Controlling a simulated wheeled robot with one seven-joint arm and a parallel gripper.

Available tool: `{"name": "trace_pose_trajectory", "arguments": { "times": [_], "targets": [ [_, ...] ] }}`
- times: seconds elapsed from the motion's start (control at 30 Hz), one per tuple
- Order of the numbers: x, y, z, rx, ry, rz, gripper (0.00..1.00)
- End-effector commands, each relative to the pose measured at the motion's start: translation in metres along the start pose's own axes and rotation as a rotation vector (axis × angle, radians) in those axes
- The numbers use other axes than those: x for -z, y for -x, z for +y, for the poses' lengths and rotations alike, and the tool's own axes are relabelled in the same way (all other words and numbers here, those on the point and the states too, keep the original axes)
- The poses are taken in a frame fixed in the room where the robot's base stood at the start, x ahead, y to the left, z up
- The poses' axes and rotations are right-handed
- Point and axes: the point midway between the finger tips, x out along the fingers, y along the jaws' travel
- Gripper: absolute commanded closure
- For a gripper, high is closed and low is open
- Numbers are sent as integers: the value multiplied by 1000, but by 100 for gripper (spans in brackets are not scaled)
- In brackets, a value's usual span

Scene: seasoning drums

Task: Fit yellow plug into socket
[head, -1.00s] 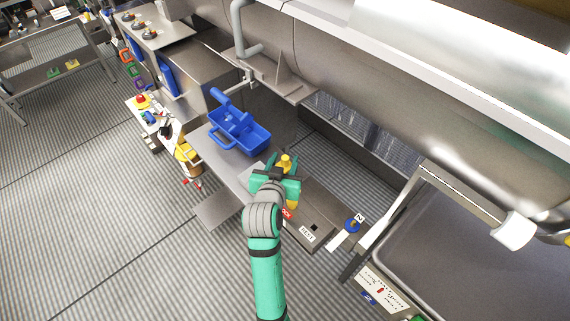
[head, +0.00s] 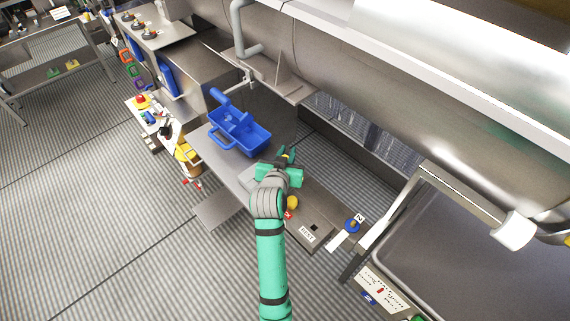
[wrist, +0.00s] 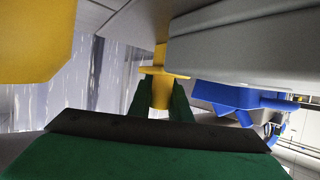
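The yellow plug (wrist: 160,90), with a wider collar, stands between the green fingers of my gripper (wrist: 160,100) in the wrist view, and both fingers appear to touch its sides. In the head view only a small yellow part of the plug (head: 290,157) shows between the fingertips of my gripper (head: 287,154); my wrist hides the rest. A grey box with a small dark square hole (head: 313,227) lies to the lower right, beside a white label. I cannot tell whether this hole is the socket.
A second yellow piece (head: 292,203) sits by a red label right of my wrist, and a large yellow surface (wrist: 35,40) fills the wrist view's upper left. A blue basket (head: 240,130) stands left of the gripper. A large steel drum (head: 400,110) borders the right.

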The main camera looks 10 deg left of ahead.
Motion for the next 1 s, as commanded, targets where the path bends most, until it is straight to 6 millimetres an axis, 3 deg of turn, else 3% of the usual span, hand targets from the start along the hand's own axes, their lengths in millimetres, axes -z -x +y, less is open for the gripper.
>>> {"name": "trace_pose_trajectory", "arguments": {
  "times": [0.53,0.77,1.0],
  "targets": [
    [8,3,0,0,0,1,100],
    [31,12,2,-2,-2,3,100],
    [59,36,12,-10,-6,4,100]
  ]
}}
